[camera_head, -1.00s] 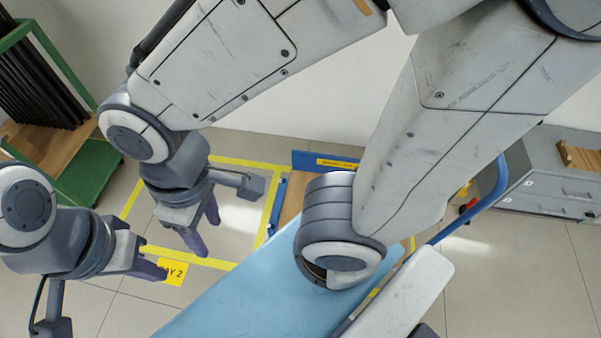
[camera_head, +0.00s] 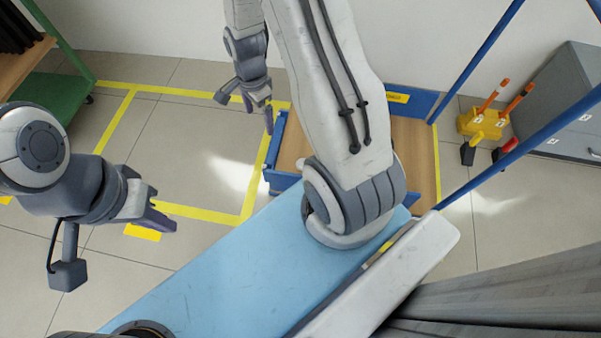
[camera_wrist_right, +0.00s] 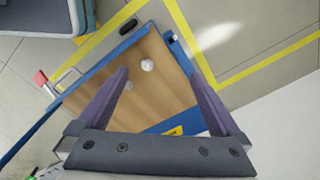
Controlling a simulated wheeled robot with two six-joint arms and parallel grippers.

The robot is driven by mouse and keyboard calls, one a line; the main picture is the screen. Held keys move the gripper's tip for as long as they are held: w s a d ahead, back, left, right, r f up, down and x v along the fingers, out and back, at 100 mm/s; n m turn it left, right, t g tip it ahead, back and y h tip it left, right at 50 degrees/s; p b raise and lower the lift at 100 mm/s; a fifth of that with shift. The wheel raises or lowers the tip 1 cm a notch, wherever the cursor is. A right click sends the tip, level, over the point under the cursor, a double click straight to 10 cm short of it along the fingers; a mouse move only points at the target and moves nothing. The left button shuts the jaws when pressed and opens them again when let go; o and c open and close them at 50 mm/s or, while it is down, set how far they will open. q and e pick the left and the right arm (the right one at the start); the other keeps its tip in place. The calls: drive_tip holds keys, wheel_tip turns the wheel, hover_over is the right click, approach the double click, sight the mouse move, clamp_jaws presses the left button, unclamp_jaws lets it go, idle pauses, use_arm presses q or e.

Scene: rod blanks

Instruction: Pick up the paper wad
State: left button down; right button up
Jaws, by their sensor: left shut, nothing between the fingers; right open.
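A small white crumpled ball, which looks like the paper wad (camera_wrist_right: 147,65), lies on the wooden deck of a blue-edged cart in the right wrist view. A smaller pale item (camera_wrist_right: 128,86) lies near it, too small to make out. My right gripper (camera_wrist_right: 158,74) is open and empty, its purple fingers framing the deck and the wad from above. In the head view the right gripper (camera_head: 260,112) hangs left of the cart. My left gripper (camera_head: 163,213) is shut and empty at the left, over the floor.
The cart (camera_head: 420,160) has a wooden deck and blue rails. My arm covers part of it. Yellow floor tape (camera_head: 130,88) marks bays. A yellow holder with tools (camera_head: 483,125) and a grey cabinet (camera_head: 570,100) stand at right. The floor at left is open.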

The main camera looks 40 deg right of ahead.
drive_tip(key=s+d+f+m+b, duration=0.1)
drive_tip(key=d+f+m+b, duration=0.2)
drive_tip(key=f, duration=0.4)
drive_tip(key=s+d+f+m+b, duration=0.1)
drive_tip(key=d+f+m+b, duration=0.2)
drive_tip(key=f, duration=0.5)
drive_tip(key=s+d+f+m+b, duration=0.1)
drive_tip(key=d+f+m+b, duration=0.2)
drive_tip(key=f, duration=0.5)
drive_tip(key=shift+d+f+m, duration=0.2)
drive_tip(key=shift+d+m, duration=0.3)
drive_tip(key=shift+d, duration=0.75)
wheel_tip(320, 180, down, 5)
drive_tip(key=b, duration=0.2)
drive_tip(key=shift+r+b, duration=0.2)
drive_tip(key=shift+b, duration=0.2)
drive_tip(key=f+b, duration=0.1)
drive_tip(key=f, duration=0.1)
drive_tip(key=f+b, duration=0.1)
drive_tip(key=f, duration=0.1)
drive_tip(key=f+b, duration=0.2)
drive_tip(key=shift+s+d, duration=0.15)
drive_tip(key=shift+d, duration=0.15)
use_arm(q)
wheel_tip(320, 180, down, 19)
drive_tip(key=shift+r, duration=0.15)
use_arm(e)
drive_tip(key=shift+r, duration=0.15)
drive_tip(key=c, duration=1.4)
